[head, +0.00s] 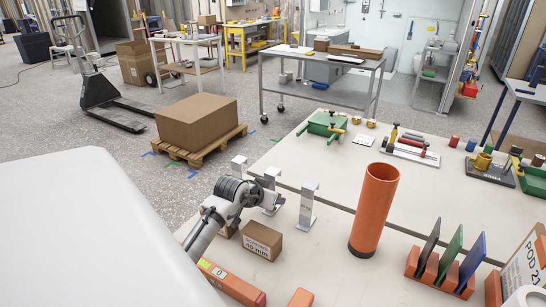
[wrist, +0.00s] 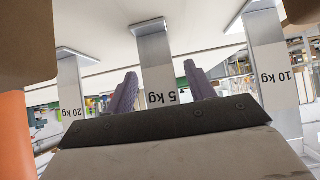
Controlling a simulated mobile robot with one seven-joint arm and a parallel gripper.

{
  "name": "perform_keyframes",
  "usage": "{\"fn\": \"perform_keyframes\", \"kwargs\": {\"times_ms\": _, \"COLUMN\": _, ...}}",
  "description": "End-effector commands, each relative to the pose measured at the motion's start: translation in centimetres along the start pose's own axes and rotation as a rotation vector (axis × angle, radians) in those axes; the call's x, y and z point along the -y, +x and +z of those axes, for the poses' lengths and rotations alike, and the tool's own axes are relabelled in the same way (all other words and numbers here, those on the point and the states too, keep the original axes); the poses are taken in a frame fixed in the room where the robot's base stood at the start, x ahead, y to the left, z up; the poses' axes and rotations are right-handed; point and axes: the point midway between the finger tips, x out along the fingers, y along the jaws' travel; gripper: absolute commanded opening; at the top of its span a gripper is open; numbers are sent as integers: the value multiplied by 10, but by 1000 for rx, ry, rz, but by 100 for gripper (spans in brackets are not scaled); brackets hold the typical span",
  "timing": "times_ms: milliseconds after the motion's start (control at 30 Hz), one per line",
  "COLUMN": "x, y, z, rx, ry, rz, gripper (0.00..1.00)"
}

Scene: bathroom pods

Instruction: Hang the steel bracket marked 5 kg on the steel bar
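The steel bracket marked 5 kg (head: 271,177) stands upright on the pale table, the middle one of three similar brackets. In the wrist view the 5 kg bracket (wrist: 158,65) shows upside down, its label readable between my fingers. My gripper (head: 274,203) is low at this bracket; in the wrist view my gripper (wrist: 161,85) is open, one finger on each side of the bracket with gaps visible. I cannot tell how deep the bracket sits between the fingers. I cannot make out the steel bar in either view.
The 20 kg bracket (head: 307,205) and the 10 kg bracket (head: 240,166) stand close on either side. A small carton (head: 262,242), an orange beam (head: 230,284), a tall orange pipe (head: 374,210) and an orange plate rack (head: 440,272) are nearby.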

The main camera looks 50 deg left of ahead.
Motion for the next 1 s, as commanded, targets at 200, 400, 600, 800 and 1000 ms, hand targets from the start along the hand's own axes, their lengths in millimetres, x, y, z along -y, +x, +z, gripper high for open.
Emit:
{"fn": "perform_keyframes", "kwargs": {"times_ms": 200, "x": 0, "y": 0, "z": 0, "rx": 0, "ry": 0, "rz": 0, "gripper": 26}}
{"fn": "perform_keyframes", "kwargs": {"times_ms": 400, "x": 0, "y": 0, "z": -1, "rx": -1, "ry": 0, "rz": 0, "gripper": 5}}
{"fn": "perform_keyframes", "kwargs": {"times_ms": 600, "x": 0, "y": -5, "z": -7, "rx": -2, "ry": 0, "rz": 0, "gripper": 5}}
{"fn": "perform_keyframes", "kwargs": {"times_ms": 800, "x": -1, "y": -16, "z": -20, "rx": -2, "ry": 1, "rz": 1, "gripper": 5}}
{"fn": "perform_keyframes", "kwargs": {"times_ms": 1000, "x": 0, "y": -20, "z": -24, "rx": -1, "ry": 0, "rz": 0, "gripper": 5}}
